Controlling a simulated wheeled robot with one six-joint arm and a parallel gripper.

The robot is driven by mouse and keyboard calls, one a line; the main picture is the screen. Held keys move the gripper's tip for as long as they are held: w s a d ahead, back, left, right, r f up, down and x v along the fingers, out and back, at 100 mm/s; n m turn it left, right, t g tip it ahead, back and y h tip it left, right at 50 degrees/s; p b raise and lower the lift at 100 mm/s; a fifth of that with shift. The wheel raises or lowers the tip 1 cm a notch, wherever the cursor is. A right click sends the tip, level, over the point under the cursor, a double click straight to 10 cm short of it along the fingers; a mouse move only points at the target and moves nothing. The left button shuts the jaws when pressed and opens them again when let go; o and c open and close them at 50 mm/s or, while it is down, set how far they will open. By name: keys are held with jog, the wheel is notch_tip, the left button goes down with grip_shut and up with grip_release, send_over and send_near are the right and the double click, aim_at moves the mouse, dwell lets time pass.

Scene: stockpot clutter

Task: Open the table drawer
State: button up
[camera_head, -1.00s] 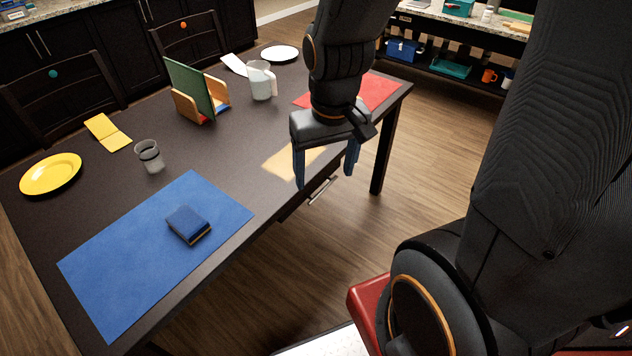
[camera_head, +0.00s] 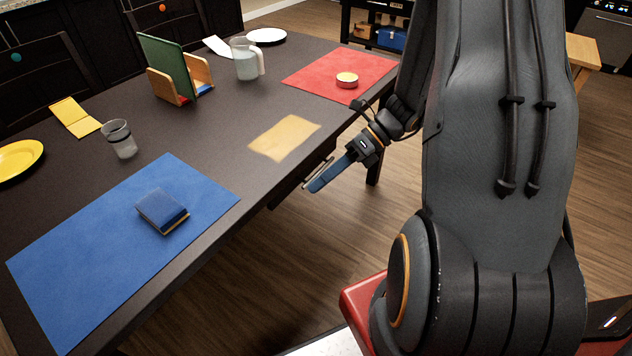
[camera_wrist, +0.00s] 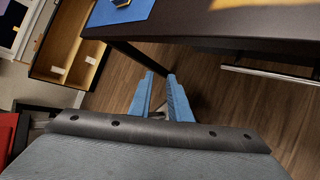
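The dark table (camera_head: 225,105) has a drawer (camera_head: 290,192) under its near long edge. The drawer front appears flush with the table side. Its light bar handle (camera_head: 318,170) is partly hidden by my gripper (camera_head: 318,185) in the head view. In the wrist view, the handle (camera_wrist: 270,75) runs sideways at the right, under the table edge. My gripper's blue fingers (camera_wrist: 161,75) stand apart with floor visible between them. They point left of the handle there, and nothing is between them. In the head view, the fingers overlap the handle; contact cannot be told.
On the tabletop are a blue mat (camera_head: 100,270) with a blue block (camera_head: 162,210), a glass (camera_head: 120,140), a pitcher (camera_head: 246,60) and a red mat (camera_head: 320,75) with a small tin (camera_head: 347,79). A table leg (camera_head: 375,165) stands beyond my gripper. Open floor (camera_head: 290,270) lies before the table.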

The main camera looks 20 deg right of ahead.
jog(key=w+d+f+m+t+y+b, duration=0.2)
jog(key=w+d+f+m+t+b, duration=0.15)
jog(key=w+d+f+m, duration=0.35)
jog(key=m+t+b, duration=0.1)
jog(key=m+t, duration=0.4)
jog(key=m, duration=0.3)
send_near(318, 171)
jog(key=a+f, duration=0.1)
jog(key=a, duration=0.1)
jog(key=shift+t, duration=0.35)
jog(key=shift+w+d+x, duration=0.1)
jog(key=shift+w+x, duration=0.05)
jog(key=shift+x, duration=1.9)
jog(key=shift+w+d+x, duration=0.15)
jog(key=shift+x, duration=1.95)
jog(key=shift+f, duration=0.15)
grip_shut()
